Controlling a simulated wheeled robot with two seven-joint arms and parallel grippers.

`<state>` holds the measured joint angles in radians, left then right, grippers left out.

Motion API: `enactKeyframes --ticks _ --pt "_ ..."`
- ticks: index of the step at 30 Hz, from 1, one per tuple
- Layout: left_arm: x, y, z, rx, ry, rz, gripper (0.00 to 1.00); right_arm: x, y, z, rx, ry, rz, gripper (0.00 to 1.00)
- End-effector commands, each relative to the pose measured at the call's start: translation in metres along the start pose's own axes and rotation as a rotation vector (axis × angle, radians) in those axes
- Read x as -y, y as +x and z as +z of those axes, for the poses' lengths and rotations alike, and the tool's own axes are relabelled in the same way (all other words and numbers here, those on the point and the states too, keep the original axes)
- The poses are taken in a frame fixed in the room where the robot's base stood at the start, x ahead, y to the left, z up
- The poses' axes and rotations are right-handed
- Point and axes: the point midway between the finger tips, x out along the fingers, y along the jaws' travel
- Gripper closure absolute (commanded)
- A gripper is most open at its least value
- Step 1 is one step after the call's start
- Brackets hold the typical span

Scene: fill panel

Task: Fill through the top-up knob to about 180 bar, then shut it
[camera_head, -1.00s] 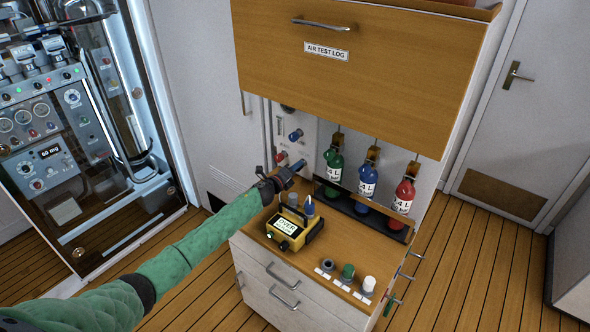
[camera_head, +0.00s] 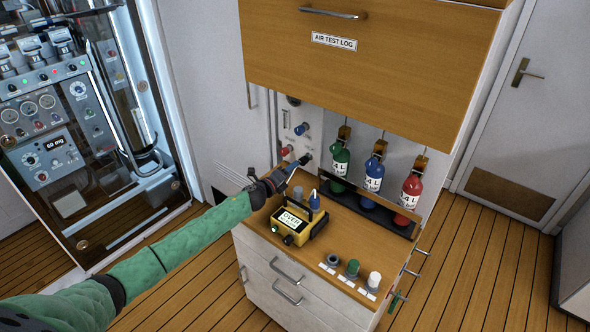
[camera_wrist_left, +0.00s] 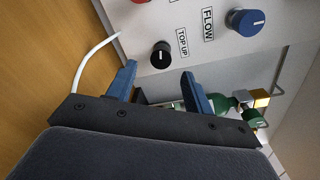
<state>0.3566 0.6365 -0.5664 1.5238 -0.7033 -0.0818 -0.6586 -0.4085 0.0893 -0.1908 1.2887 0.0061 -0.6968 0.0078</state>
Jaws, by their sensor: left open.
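The top-up knob (camera_wrist_left: 161,54) is black, on the pale fill panel (camera_wrist_left: 212,60), beside its TOP UP label (camera_wrist_left: 183,42) in the left wrist view. My left gripper (camera_wrist_left: 160,86) is open, its two blue fingers pointing at the panel. The knob lies just beyond the fingertips, roughly between their lines, apart from them. In the head view, the left gripper (camera_head: 302,161) is low at the panel, below the red knob (camera_head: 287,149) and blue FLOW knob (camera_head: 301,128). A gauge (camera_head: 293,100) is mostly hidden under the cabinet; its reading cannot be seen. My right gripper is not in view.
A yellow analyser (camera_head: 303,237) reading OVER stands on the counter (camera_head: 335,234). Green (camera_head: 340,165), blue (camera_head: 373,175) and red (camera_head: 411,191) cylinders stand right of the panel. A white hose (camera_wrist_left: 82,62) curves beside the gripper. The wooden AIR TEST LOG cabinet (camera_head: 400,75) overhangs the panel.

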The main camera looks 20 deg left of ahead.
Motion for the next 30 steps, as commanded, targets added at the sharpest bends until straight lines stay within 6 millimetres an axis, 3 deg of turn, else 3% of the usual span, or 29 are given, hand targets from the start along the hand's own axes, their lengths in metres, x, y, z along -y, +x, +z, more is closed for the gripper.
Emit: enactKeyframes --ticks 7,30 --pt "0.0001 -0.0134 -0.0001 0.0 0.0 0.0 0.48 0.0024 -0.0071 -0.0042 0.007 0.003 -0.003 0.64" --pt "0.0006 -0.0133 0.0 0.0 0.0 0.0 0.48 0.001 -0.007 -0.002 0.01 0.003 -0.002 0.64"
